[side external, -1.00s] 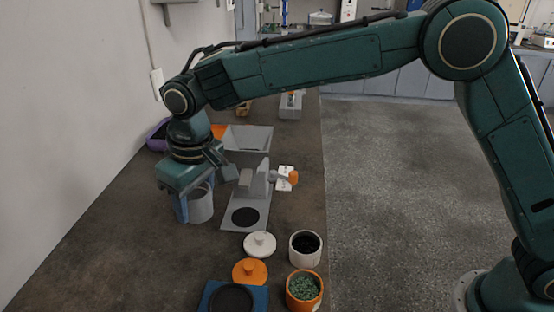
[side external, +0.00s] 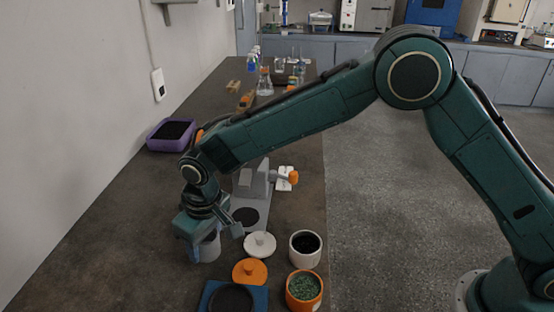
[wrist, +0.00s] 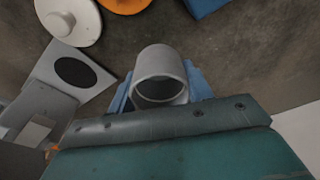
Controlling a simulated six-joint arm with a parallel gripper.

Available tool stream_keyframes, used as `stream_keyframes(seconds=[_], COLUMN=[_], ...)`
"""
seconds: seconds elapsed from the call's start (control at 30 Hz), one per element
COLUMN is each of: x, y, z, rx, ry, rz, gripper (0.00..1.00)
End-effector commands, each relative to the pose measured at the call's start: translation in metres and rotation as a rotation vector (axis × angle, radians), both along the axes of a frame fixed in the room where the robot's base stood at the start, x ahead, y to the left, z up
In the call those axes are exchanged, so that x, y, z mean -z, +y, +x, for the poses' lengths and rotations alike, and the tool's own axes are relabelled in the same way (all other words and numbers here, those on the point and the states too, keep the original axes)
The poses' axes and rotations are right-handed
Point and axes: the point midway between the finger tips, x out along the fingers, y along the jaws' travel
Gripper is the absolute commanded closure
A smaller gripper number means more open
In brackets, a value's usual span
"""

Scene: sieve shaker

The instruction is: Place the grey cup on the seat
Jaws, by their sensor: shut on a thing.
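My gripper (side external: 203,250) is shut on the grey cup (side external: 210,247), an open-topped cylinder held between the blue fingers. In the wrist view the cup (wrist: 162,62) shows its open rim toward the camera, with a blue finger on each side. A round black seat (side external: 245,216) lies on the grey base plate of a grey stand, just right of and behind the cup. It also shows in the wrist view (wrist: 75,72), bare. Another black round pad (side external: 231,299) sits on a blue block nearer the camera. I cannot tell the cup's exact height over the table.
A white lid (side external: 259,244), an orange lid (side external: 249,271), a white cup with dark contents (side external: 305,248) and an orange cup with green grains (side external: 303,289) stand to the right. A purple tray (side external: 171,135) lies behind by the wall. The table left of my gripper is clear.

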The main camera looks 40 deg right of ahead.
Motion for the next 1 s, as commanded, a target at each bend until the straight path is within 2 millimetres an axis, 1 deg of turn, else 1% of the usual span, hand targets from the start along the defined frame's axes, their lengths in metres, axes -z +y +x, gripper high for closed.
stream_keyframes(seconds=[0.2,0.3,0.4,0.8,0.83,0.93,1.0], x=[0.026,0.034,0.038,0.04,0.041,0.04,0.04], y=[0.0,0.0,0.0,0.0,0.0,0.0,0.0], z=[-0.001,0.0,0.0,0.0,0.0,0.0,0.0], rx=[0.0,0.0,0.0,0.0,0.0,0.0,0.0], ry=[0.003,0.002,0.001,0.001,0.001,0.001,0.001], rz=[-0.002,-0.001,0.0,0.0,0.0,0.0,0.0], gripper=[0.73,0.73,0.73,0.73,0.48,0.28,0.28])
